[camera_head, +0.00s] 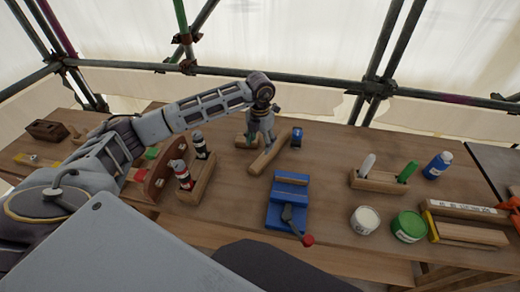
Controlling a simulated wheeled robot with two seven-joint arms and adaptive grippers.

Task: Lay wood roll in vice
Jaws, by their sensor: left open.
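The blue vice (287,213) stands near the front middle of the bench, with a dark handle and red knob toward the front edge. A pale wooden piece (266,157), which looks like the wood roll, lies aslant behind the vice and a little to its left. My left gripper (262,135) is open and points down over the far part of this piece. The fingers are small and partly overlap it, so I cannot tell whether they touch it. My right gripper is not in view.
A small blue item (297,138) stands right of the wooden piece. A wooden rack (200,186) with red-and-black tools is at left. At right are a tool holder (367,182), a blue bottle (438,165), a white tub (365,220) and a green tin (409,226). Scaffold poles run behind.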

